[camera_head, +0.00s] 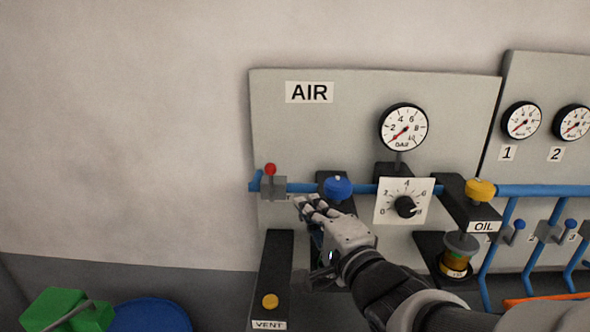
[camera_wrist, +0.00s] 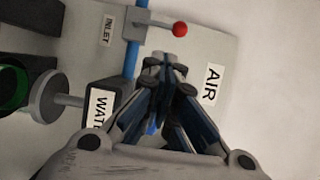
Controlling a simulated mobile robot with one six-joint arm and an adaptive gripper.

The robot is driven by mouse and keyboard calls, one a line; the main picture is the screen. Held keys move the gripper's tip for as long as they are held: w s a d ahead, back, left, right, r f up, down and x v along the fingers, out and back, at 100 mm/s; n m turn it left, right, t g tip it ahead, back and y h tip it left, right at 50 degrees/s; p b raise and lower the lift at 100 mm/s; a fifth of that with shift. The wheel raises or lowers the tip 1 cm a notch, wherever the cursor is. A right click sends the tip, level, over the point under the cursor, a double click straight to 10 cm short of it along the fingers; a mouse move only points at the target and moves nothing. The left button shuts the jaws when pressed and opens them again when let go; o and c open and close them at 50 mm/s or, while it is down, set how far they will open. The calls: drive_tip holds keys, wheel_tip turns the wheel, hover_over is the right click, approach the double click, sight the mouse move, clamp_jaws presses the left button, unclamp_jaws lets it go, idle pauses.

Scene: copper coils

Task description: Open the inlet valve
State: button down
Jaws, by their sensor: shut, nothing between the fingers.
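The inlet valve (camera_head: 273,187) is a grey block on the blue air pipe at the left of the AIR panel. Its short lever stands up, across the pipe, and ends in a red ball (camera_head: 270,169). The wrist view, turned sideways, shows the valve body (camera_wrist: 136,24), the red ball (camera_wrist: 180,29) and an INLET label (camera_wrist: 107,27). My gripper (camera_head: 306,203) is shut and empty, just right of and below the valve in the head view. In the wrist view the closed fingertips (camera_wrist: 165,62) sit close to the lever, with a gap visible to the red ball.
A blue knob (camera_head: 337,187) stands on the pipe right of my fingers. A pressure gauge (camera_head: 404,127), a black dial (camera_head: 405,207) and a yellow OIL knob (camera_head: 480,190) are farther right. A VENT bracket (camera_head: 277,260) is below the valve. The wall to the left is bare.

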sight(272, 180)
drive_tip(key=p+x, duration=0.7)
drive_tip(key=x, duration=0.3)
idle(0.3)
